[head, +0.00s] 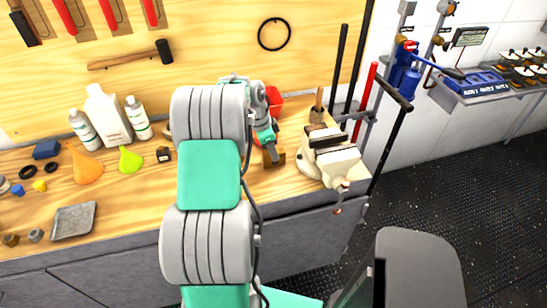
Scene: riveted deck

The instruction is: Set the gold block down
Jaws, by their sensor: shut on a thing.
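My gripper (271,151) points down over the wooden workbench, left of the vise, partly hidden by my own arm. It is shut on a small brownish-gold block (275,160), which shows at its fingertips. The block is low, close to the bench top (262,185); I cannot tell whether it touches the wood.
A cream vise (331,160) stands close on the right. A red bin (274,101) is behind the gripper. White bottles (107,115), an orange funnel (84,168), a yellow-green funnel (130,160) and a grey tray (73,221) occupy the left. Bare wood lies in front of the gripper.

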